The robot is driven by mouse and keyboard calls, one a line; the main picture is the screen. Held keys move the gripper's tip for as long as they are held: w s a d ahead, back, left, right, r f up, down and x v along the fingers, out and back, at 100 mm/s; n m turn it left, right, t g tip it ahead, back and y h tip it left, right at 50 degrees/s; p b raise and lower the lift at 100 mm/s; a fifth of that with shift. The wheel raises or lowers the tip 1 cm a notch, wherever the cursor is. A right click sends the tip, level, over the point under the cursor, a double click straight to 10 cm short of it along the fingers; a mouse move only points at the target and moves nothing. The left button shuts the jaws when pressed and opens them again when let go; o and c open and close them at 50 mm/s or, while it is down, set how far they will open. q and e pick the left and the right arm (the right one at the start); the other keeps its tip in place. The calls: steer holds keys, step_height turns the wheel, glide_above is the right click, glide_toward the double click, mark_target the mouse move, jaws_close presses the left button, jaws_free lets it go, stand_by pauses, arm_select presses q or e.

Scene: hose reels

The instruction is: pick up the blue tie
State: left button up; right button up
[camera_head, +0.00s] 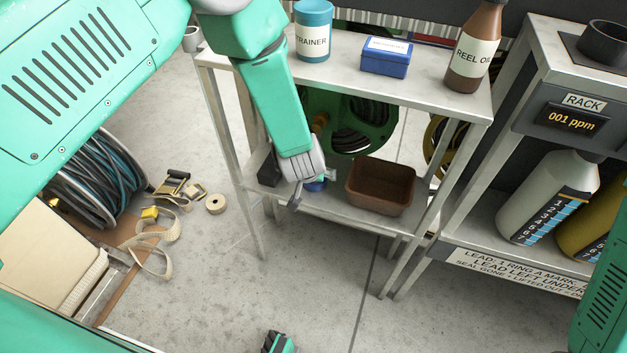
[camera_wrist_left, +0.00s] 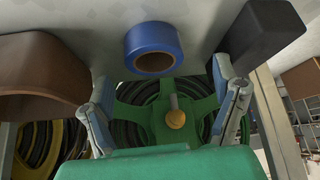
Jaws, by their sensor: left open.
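The blue tie looks like a short blue roll with a brown core. It sits on the lower shelf of the middle rack, and only a small part of the blue tie (camera_head: 315,186) shows behind my gripper in the head view. In the left wrist view the blue tie (camera_wrist_left: 153,46) is whole, between and beyond the fingers. My left gripper (camera_head: 311,183) is at the lower shelf, close to the tie. In the wrist view its open, empty fingers (camera_wrist_left: 165,85) stand on either side, apart from the tie. I do not see my right gripper.
A brown bin (camera_head: 381,187) stands right of the tie, and a dark block (camera_head: 268,171) stands left. A green reel (camera_head: 350,125) is behind. The upper shelf (camera_head: 345,82) holds a jar, a blue box and a bottle overhead. Loose straps (camera_head: 165,235) lie on the floor.

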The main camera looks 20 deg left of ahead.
arm_select(q)
steer(key=b+x, duration=0.1)
steer(key=x, duration=0.3)
steer(key=shift+d+f+b, duration=0.15)
steer(key=shift+d+b, duration=0.25)
steer(key=shift+w+f, duration=0.2)
steer(key=shift+a, duration=0.1)
steer(key=shift+a, duration=0.1)
steer(key=c, duration=1.3)
steer(key=shift+o, duration=0.2)
steer(key=shift+r, duration=0.1)
